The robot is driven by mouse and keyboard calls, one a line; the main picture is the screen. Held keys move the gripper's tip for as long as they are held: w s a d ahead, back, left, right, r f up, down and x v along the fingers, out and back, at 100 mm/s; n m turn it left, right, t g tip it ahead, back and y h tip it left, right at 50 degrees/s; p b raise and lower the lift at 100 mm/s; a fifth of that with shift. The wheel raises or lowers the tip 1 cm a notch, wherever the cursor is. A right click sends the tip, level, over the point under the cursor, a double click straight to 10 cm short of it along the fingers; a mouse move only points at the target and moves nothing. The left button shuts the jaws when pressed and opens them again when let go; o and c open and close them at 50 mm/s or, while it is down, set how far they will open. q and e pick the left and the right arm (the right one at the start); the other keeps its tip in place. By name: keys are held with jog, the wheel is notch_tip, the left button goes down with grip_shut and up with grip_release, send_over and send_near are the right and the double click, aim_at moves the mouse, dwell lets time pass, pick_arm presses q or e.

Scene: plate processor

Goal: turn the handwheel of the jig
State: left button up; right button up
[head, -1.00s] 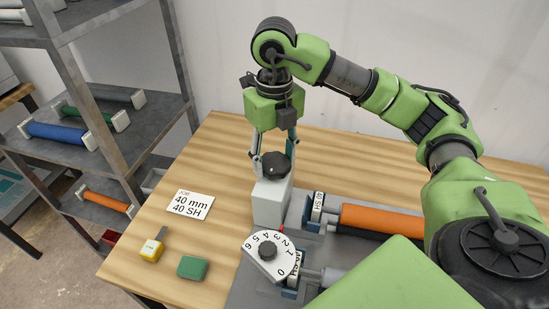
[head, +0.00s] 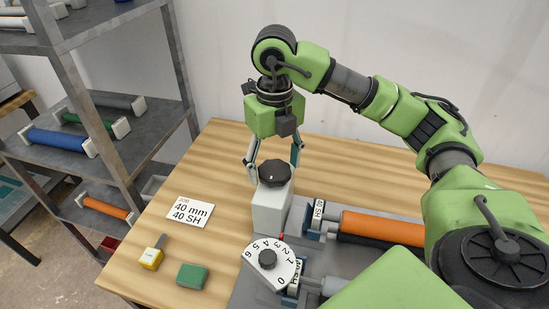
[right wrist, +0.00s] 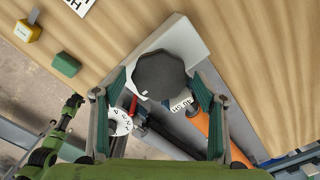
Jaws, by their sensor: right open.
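The handwheel is a dark, faceted knob (head: 274,173) on top of a pale upright block (head: 271,210) at the left end of the grey jig. In the right wrist view the handwheel (right wrist: 160,75) lies ahead between the two fingers, with a small white mark on its near edge. My right gripper (head: 274,170) is open and points down at the wheel, one finger to each side and a little behind it in the head view. I see no clear contact. Both open fingers show in the right wrist view (right wrist: 158,85).
A numbered dial (head: 270,266) and an orange roller (head: 380,228) sit on the jig. A job card (head: 191,211), a yellow block (head: 151,258) and a green block (head: 192,275) lie on the wooden table. A grey shelf with rollers (head: 60,140) stands at left.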

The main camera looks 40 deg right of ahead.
aim_at(274, 169)
notch_tip(274, 169, up, 12)
dwell(0.7)
jog(key=shift+f, duration=0.1)
dwell(0.5)
